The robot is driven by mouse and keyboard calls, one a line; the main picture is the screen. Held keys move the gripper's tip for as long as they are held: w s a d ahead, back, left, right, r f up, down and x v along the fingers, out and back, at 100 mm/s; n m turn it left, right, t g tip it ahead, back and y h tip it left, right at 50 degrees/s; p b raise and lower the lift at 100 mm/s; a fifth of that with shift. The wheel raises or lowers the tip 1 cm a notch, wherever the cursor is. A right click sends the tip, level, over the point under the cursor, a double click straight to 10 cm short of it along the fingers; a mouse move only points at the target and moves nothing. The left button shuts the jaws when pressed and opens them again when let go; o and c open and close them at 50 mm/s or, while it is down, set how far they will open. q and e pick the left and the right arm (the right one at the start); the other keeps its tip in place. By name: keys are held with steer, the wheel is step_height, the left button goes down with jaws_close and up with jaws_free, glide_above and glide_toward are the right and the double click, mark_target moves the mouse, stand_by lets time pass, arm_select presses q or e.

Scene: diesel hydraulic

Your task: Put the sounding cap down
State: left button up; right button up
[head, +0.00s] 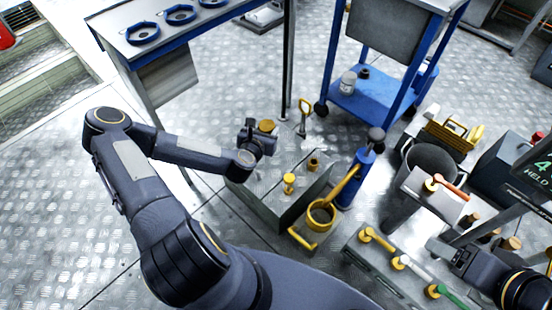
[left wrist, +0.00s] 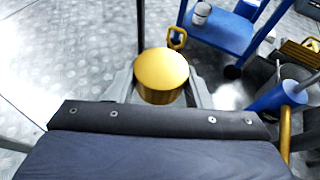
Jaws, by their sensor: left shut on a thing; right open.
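The sounding cap is a round, brass-yellow cap (head: 267,126) with a knurled side. My left gripper (head: 264,132) is shut on it and holds it over the far left end of a grey metal box (head: 262,176). In the left wrist view the cap (left wrist: 161,72) sits upright between the two grey fingers (left wrist: 160,88). Its underside is hidden, so I cannot tell whether it touches anything. On the box top stand a yellow T-handled fitting (head: 289,183) and a short brass pipe end (head: 313,163). My right gripper (head: 440,249) is open, beside the lever bank.
A blue trolley (head: 368,100) is behind. A grey bucket (head: 430,165) and a lever bank (head: 385,265) are at right. A bench (head: 178,37) stands back left.

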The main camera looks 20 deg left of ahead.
arm_select(q)
steer(key=a+f+b, duration=0.3)
steer(key=f+b, duration=0.5)
steer(key=f, duration=0.6)
steer(key=shift+y, duration=0.4)
steer(key=w+f+b, duration=0.2)
steer(key=w+f, duration=0.1)
steer(key=w, duration=0.1)
steer(key=w+f+b, duration=0.2)
steer(key=w+f, duration=0.1)
steer(key=w, duration=0.1)
steer(key=w+f+b, duration=0.2)
steer(key=w+f, duration=0.1)
steer(key=w, duration=0.1)
steer(key=shift+w+a+f, duration=0.1)
steer(key=shift+w+f, duration=0.05)
steer(key=shift+w, duration=0.25)
steer(key=shift+w+f, duration=0.15)
steer(key=shift+f, duration=0.05)
steer(key=f, duration=0.1)
steer(key=f+b, duration=0.2)
steer(key=shift+w+f, duration=0.25)
arm_select(e)
step_height(320, 180, down, 18)
steer(key=shift+f, duration=0.1)
arm_select(q)
steer(key=shift+f, duration=0.4)
arm_select(e)
steer(key=shift+f, duration=0.1)
